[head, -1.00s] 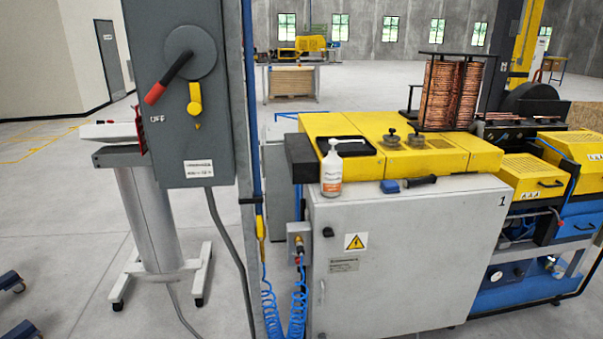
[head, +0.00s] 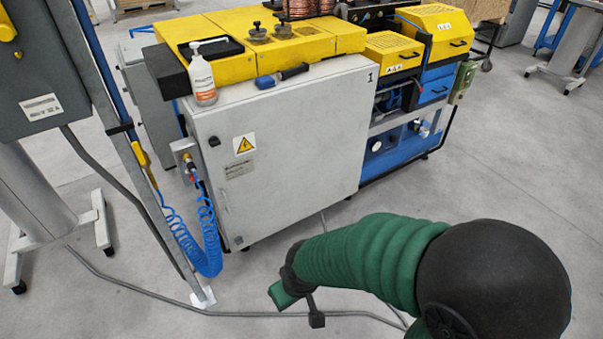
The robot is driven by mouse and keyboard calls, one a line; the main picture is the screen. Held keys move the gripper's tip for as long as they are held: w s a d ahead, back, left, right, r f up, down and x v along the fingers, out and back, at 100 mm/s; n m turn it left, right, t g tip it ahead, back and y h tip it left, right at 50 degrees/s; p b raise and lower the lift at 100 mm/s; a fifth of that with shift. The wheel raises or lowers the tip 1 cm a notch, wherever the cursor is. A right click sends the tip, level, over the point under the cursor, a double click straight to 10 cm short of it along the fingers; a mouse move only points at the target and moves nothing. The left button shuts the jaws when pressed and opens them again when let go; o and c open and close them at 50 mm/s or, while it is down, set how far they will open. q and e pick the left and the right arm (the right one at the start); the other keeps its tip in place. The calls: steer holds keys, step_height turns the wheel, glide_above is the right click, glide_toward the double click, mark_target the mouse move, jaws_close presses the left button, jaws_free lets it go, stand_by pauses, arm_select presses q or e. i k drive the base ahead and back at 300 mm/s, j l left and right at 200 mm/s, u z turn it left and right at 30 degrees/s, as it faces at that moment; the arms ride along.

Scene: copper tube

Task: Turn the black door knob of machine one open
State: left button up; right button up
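Machine one is a grey cabinet (head: 300,150) with a yellow top and the number 1 at its upper right front corner. Its small black door knob (head: 214,141) is at the upper left of the closed front door, left of a yellow warning sign. My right arm comes in from the lower right, with a green ribbed sleeve and a black rounded part. My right gripper (head: 298,303) is low in front of the cabinet, well below and right of the knob, apart from it. My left gripper is out of view.
A white pump bottle (head: 203,80) and a blue-and-black tool (head: 282,76) rest on the cabinet top. A coiled blue hose (head: 200,245) and a post stand left of the door. A grey cable (head: 130,285) crosses the open floor.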

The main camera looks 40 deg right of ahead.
mark_target(214, 141)
steer(key=i+l, duration=0.15)
steer(key=l, duration=0.25)
steer(key=i+l, duration=0.2)
steer(key=l, duration=0.15)
steer(key=i+l+z, duration=0.1)
steer(key=l, duration=0.3)
